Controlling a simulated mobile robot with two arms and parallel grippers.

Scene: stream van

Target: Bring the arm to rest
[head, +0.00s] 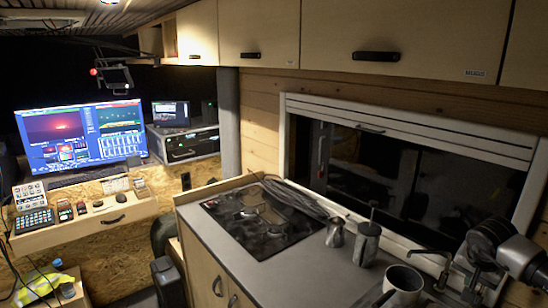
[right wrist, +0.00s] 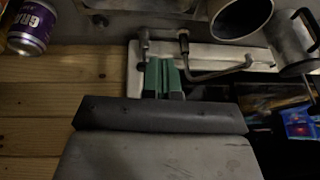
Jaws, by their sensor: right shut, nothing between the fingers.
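My right arm (head: 505,250) comes in at the lower right edge of the head view, over the right end of the counter by the window. Its gripper is hard to make out there, near the tap and the mug. In the right wrist view my right gripper (right wrist: 163,75) points away from the camera, past a dark grey palm. Its two greenish fingers are together with nothing between them. A pale panel and a bent metal tap (right wrist: 215,73) show behind the fingertips; I cannot tell how far off they are. My left gripper is in neither view.
A light mug (head: 403,283), a metal pot (head: 367,243) and a smaller metal jug (head: 335,234) stand on the grey counter (head: 225,238). A black hob (head: 262,222) lies to their left. Cupboards (head: 405,40) hang above. A purple can (right wrist: 31,27) shows in the wrist view.

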